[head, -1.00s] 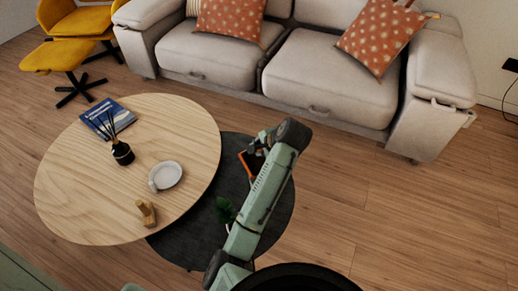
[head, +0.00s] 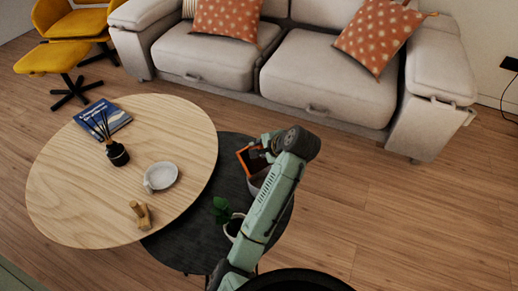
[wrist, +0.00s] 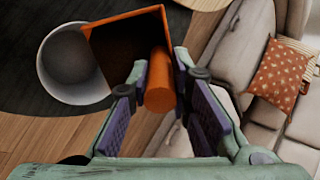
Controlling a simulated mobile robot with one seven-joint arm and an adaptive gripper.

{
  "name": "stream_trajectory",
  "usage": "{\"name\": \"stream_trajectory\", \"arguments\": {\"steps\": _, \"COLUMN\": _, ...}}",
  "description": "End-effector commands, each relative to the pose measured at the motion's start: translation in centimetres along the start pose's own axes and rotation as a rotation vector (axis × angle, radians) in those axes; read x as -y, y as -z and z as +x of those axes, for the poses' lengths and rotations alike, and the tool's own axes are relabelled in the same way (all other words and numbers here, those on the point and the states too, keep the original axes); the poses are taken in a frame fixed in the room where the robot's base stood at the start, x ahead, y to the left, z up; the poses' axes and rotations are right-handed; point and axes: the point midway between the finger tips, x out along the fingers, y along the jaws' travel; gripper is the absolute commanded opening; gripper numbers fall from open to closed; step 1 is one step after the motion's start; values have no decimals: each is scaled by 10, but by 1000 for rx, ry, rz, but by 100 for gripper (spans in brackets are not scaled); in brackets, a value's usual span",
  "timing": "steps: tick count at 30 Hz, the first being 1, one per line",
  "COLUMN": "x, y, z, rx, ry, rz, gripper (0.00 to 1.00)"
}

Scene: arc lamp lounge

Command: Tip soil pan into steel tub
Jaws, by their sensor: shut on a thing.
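My gripper (wrist: 163,90) is shut on the round handle of the orange soil pan (wrist: 158,95). In the wrist view the pan's dark inside shows, and I cannot tell how much soil is in it. The pan also shows in the head view (head: 241,157), above the dark low table and looking tilted. The grey steel tub (wrist: 62,65) is partly hidden behind the pan in the wrist view. In the head view the tub (head: 256,183) shows just below the pan, partly covered by my arm. My gripper (head: 268,146) is small there.
The dark table (head: 185,240) also bears a white pot with a green plant (head: 221,208), close to my arm. The higher wooden table (head: 75,190) overlaps it, with a white dish (head: 161,175), diffuser (head: 117,153), book (head: 104,118) and wooden piece (head: 141,214). A sofa (head: 320,85) stands behind.

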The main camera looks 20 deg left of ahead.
Motion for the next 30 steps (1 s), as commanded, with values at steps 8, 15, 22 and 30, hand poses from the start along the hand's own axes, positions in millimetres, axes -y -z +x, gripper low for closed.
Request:
{"name": "stream_trajectory", "arguments": {"steps": 8, "x": -3, "y": 1, "z": -2, "rx": 6, "ry": 31, "rz": 0, "gripper": 0}}
{"name": "stream_trajectory", "arguments": {"steps": 15, "x": -4, "y": 1, "z": -4, "rx": 10, "ry": 58, "rz": 1, "gripper": 0}}
{"name": "stream_trajectory", "arguments": {"steps": 22, "x": -6, "y": 2, "z": -6, "rx": 15, "ry": 82, "rz": 1, "gripper": 0}}
{"name": "stream_trajectory", "arguments": {"steps": 30, "x": -7, "y": 2, "z": -8, "rx": 20, "ry": 109, "rz": 1, "gripper": 0}}
